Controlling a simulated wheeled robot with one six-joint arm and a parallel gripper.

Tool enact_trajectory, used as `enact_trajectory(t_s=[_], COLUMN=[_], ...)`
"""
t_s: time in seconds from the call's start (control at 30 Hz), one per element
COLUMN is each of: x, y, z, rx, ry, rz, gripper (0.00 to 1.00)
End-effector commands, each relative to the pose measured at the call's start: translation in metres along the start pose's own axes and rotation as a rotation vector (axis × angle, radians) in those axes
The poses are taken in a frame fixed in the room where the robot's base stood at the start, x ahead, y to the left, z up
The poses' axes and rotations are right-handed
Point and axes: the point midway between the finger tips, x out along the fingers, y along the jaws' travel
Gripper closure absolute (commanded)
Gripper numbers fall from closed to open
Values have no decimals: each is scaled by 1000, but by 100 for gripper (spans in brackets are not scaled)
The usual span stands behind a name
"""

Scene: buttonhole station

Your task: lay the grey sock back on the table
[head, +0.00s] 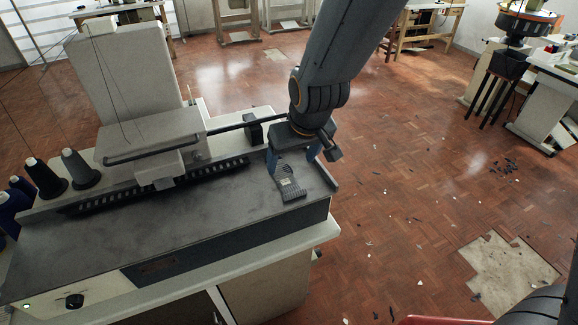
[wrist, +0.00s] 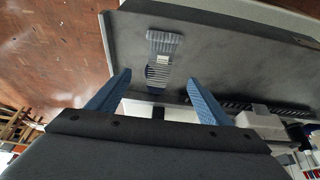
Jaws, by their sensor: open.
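The grey sock (head: 288,182) lies on the dark table top (head: 225,205) of the machine, near its right end. It is ribbed, with a pale label on it. In the wrist view the sock (wrist: 160,62) lies flat on the dark surface, beyond and between the fingertips. My gripper (head: 296,158) is at the far end of the sock in the head view. Its two blue fingers (wrist: 160,92) are spread wide apart, with nothing held between them. The sock's far end is partly hidden by my gripper in the head view.
A large grey sewing machine head (head: 155,135) and a black toothed rail (head: 160,185) stand left of the sock. Dark thread cones (head: 80,168) are at the far left. The table top in front of the rail is clear. Debris lies on the parquet floor (head: 420,200) at right.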

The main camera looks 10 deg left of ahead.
Motion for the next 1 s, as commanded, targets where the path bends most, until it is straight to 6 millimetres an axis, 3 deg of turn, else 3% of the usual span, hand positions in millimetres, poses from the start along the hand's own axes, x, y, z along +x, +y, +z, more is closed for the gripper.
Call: enact_trajectory(t_s=[0.3, 0.63, 0.77, 1.0], x=[-31, -37, -43, -72], y=[0, 4, 38, 136], z=[0, 3, 20, 103], rx=[1, 9, 77, 329], ry=[1, -4, -29, -128], rz=[0, 4, 30, 111], gripper=[28, 28, 28, 28])
